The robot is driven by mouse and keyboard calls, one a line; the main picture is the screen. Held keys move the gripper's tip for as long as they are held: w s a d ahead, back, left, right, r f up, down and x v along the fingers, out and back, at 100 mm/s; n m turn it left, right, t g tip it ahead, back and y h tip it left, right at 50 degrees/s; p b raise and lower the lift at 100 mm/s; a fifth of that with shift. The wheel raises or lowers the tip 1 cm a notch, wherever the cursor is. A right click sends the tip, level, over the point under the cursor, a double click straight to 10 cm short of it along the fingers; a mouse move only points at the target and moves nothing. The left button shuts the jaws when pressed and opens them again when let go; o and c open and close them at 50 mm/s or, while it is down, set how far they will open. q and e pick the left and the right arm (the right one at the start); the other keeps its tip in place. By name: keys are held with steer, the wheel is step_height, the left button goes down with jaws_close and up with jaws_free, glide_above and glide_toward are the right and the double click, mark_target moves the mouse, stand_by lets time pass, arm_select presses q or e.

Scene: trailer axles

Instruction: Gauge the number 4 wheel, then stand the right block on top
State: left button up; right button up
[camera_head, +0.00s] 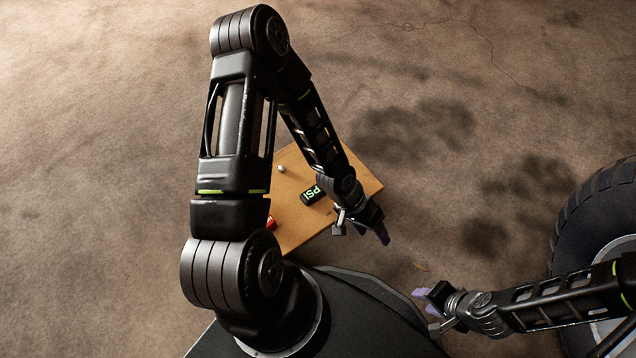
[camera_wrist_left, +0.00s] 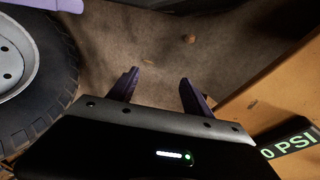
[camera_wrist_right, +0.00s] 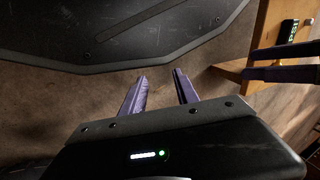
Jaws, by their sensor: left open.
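A black gauge (camera_head: 313,194) with a lit green "PSI" display lies on a wooden stand (camera_head: 352,172). It also shows at the right of the left wrist view (camera_wrist_left: 290,145), reading "0 PSI", partly cut off. My left gripper (camera_head: 381,232) is open and empty, past the stand's right edge, beside the gauge. A wheel with a black tyre (camera_head: 585,205) stands at the right of the head view; no number on it is readable. My right gripper (camera_head: 428,300) is open and empty between my base and the wheel. No block can be made out for certain.
A red object (camera_head: 271,223) on the stand is partly hidden by my left arm. A small pale knob (camera_head: 281,168) lies near the stand's far edge. The concrete floor (camera_head: 450,80) beyond is clear.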

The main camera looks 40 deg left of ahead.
mark_target(318, 188)
arm_select(q)
steer(key=w+a+r+m+y+p, duration=0.1)
steer(key=a, duration=0.6)
steer(key=w+a+r+m+g+y+p, duration=0.1)
steer(key=w+a+y, duration=0.1)
steer(key=a, duration=0.4)
steer(key=w+a+r+m+y+p, duration=0.1)
steer(key=w+a+y, duration=0.1)
steer(key=a, duration=0.5)
steer(key=shift+a+r, duration=0.35)
steer(key=shift+r, duration=0.05)
arm_select(e)
steer(key=shift+g, duration=0.3)
steer(key=r, duration=0.1)
steer(key=s+r, duration=0.1)
steer(key=r, duration=0.3)
steer(key=shift+s+a, duration=0.15)
steer(key=shift+a, duration=0.15)
arm_select(q)
steer(key=shift+f, duration=0.1)
arm_select(e)
steer(key=shift+f, duration=0.1)
arm_select(q)
steer(key=shift+d+f+b, duration=0.1)
steer(key=shift+f+b, duration=0.25)
steer(key=shift+f, duration=0.9)
arm_select(e)
steer(key=shift+d+f, duration=0.1)
steer(key=shift+f, duration=0.3)
